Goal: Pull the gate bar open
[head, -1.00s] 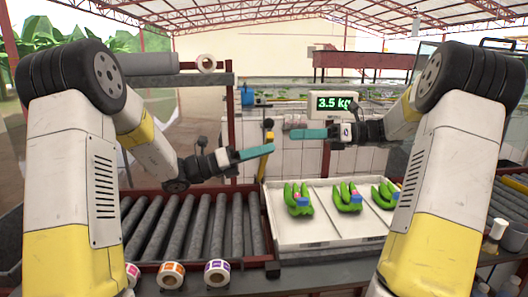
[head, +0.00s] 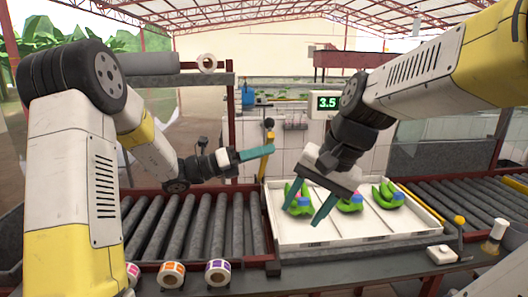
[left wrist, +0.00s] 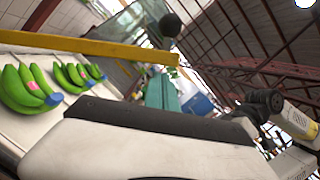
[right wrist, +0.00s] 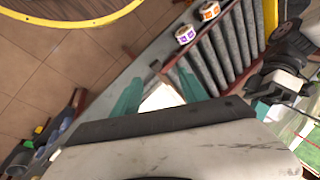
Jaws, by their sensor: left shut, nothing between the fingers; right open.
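The gate bar (head: 264,164) is a yellow upright bar with a dark round knob (head: 269,123) at its top, between the roller conveyor and the white tray. In the left wrist view the bar (left wrist: 90,47) crosses the picture, the knob (left wrist: 170,25) near its upper end. My left gripper (head: 270,149) is shut and empty, its teal tips at the bar's upper part; I cannot tell whether they touch. My right gripper (head: 304,215) is open and empty over the tray's front left; its spread fingers show in the right wrist view (right wrist: 160,85).
The white tray (head: 290,236) holds several green banana bunches (head: 383,193). The roller conveyor (head: 195,225) on the left is bare. Label rolls (head: 217,272) stand on the front ledge. A small yellow-knobbed lever (head: 460,222) and a bottle (head: 495,236) stand at right.

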